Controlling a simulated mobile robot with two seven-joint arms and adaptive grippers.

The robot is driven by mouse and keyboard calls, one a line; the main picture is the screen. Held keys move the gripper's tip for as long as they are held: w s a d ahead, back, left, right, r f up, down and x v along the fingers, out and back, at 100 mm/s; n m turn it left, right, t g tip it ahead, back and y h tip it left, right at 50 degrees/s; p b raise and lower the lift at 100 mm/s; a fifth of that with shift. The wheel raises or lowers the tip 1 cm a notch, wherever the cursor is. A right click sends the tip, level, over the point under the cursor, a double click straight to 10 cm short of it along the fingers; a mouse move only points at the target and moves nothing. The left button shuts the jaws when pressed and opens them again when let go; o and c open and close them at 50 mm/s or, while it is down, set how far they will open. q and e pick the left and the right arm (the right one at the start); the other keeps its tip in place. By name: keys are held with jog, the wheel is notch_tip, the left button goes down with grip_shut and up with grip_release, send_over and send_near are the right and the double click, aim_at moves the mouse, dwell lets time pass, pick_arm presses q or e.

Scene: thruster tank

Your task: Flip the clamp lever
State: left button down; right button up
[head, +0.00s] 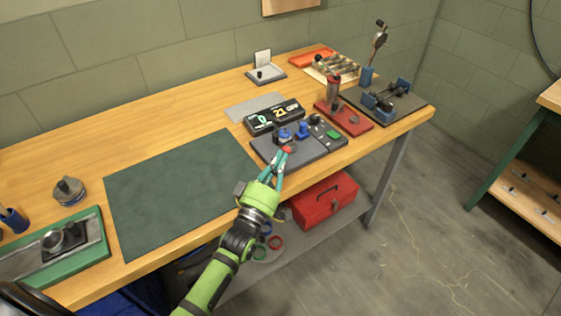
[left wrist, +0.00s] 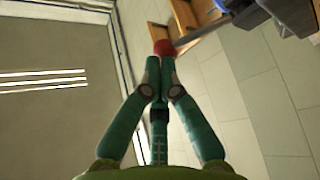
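A red knob (head: 289,149), which looks like the clamp lever's end, shows at the front of a dark grey base plate (head: 312,154) on the bench. A blue round part (head: 284,134) sits just behind it on the plate. My left gripper (head: 285,156) reaches in from the front, its fingertips at the knob. In the left wrist view, the fingertips (left wrist: 161,64) are close together, with the red knob (left wrist: 164,47) just beyond them. I cannot tell whether they touch it. The lever's shaft is hidden. My right gripper is not in view.
A display box (head: 274,117) stands behind the plate. A blue knob (head: 303,130) and green button (head: 333,135) are to its right, then a red stand (head: 344,118). A clear green mat (head: 180,190) lies left. A red toolbox (head: 323,200) sits on the shelf below.

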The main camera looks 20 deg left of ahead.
pick_arm(q)
jog(key=w+a+r+n+g+y+p, duration=0.2)
jog(key=w+a+n+p, duration=0.2)
jog(key=a+n+p, duration=0.1)
jog(key=shift+g+p, duration=0.3)
jog(key=shift+p, duration=0.05)
dwell(0.5)
